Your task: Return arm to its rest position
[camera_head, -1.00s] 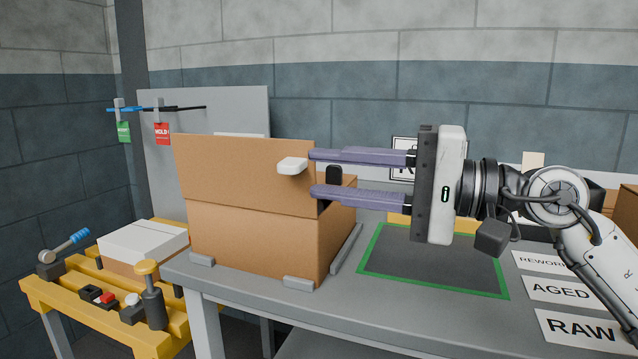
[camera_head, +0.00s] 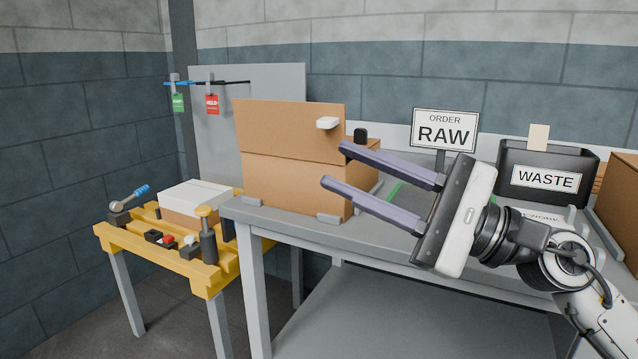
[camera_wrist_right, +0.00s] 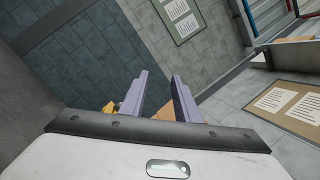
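My right gripper (camera_head: 335,166) is in front of the grey bench in the head view, its two purple fingers spread apart and pointing to the upper left. Nothing is between the fingers. In the right wrist view the fingers (camera_wrist_right: 160,97) also stand apart and empty. The fingertips overlap the right side of the brown box (camera_head: 290,180) in the picture; I cannot tell the exact gap. The box has a white handle (camera_head: 328,123) on its upper panel. My left gripper is not in view.
The grey bench (camera_head: 300,233) carries an ORDER RAW sign (camera_head: 445,130) and a black WASTE bin (camera_head: 545,180). A yellow table (camera_head: 150,243) at the left holds a white-topped box (camera_head: 195,203) and small tools. Floor in front of the yellow table is clear.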

